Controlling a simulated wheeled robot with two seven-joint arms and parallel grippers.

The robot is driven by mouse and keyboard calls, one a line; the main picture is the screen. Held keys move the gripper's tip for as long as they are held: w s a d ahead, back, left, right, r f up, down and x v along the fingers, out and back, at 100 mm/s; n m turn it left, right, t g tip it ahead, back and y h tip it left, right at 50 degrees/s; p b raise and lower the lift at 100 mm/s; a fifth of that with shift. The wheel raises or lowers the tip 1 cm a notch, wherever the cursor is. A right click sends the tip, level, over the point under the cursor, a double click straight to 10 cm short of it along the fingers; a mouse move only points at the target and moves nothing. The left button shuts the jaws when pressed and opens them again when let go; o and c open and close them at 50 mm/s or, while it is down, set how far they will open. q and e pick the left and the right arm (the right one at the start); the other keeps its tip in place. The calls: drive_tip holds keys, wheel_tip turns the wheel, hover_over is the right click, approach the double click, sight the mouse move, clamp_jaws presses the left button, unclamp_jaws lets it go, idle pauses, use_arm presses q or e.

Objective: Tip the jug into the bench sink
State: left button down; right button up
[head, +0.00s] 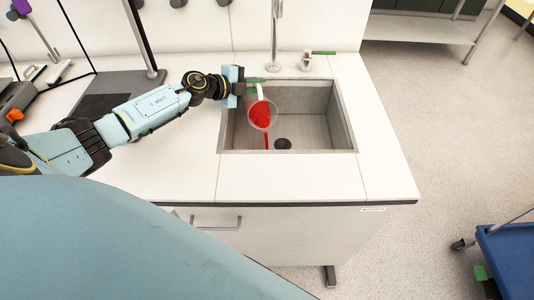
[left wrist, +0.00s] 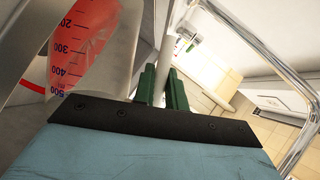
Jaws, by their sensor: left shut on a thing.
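The clear jug (head: 261,115) with red liquid is tilted over the bench sink (head: 315,142), and a red stream runs down from it into the basin. In the left wrist view the jug (left wrist: 85,50) shows at the upper left with its volume marks and red liquid inside. My left gripper (head: 255,81) is shut on the jug's white handle (head: 261,90) at the sink's left rim. Its green fingers (left wrist: 162,87) close on the handle in the left wrist view. My right gripper is in neither view.
A tall tap (head: 275,40) stands behind the sink, with a green lever (head: 323,53) to its right. A dark stand base (head: 115,90) is on the bench at left. The bench right of the sink is clear. A blue cart (head: 508,260) stands on the floor at lower right.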

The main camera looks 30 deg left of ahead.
sight(258, 90)
use_arm(q)
drive_tip(key=shift+s+d, duration=0.2)
idle(0.5)
drive_tip(key=shift+s+d+r+m+t+y+p, duration=0.15)
drive_tip(key=shift+s+d+r+m+t+p, duration=0.2)
drive_tip(key=shift+s+d+p, duration=0.25)
drive_tip(key=shift+s+d+r+m+t+y+p, duration=0.15)
drive_tip(key=shift+s+d+r+m+t+p, duration=0.15)
drive_tip(key=shift+s+d+m, duration=0.3)
idle(0.7)
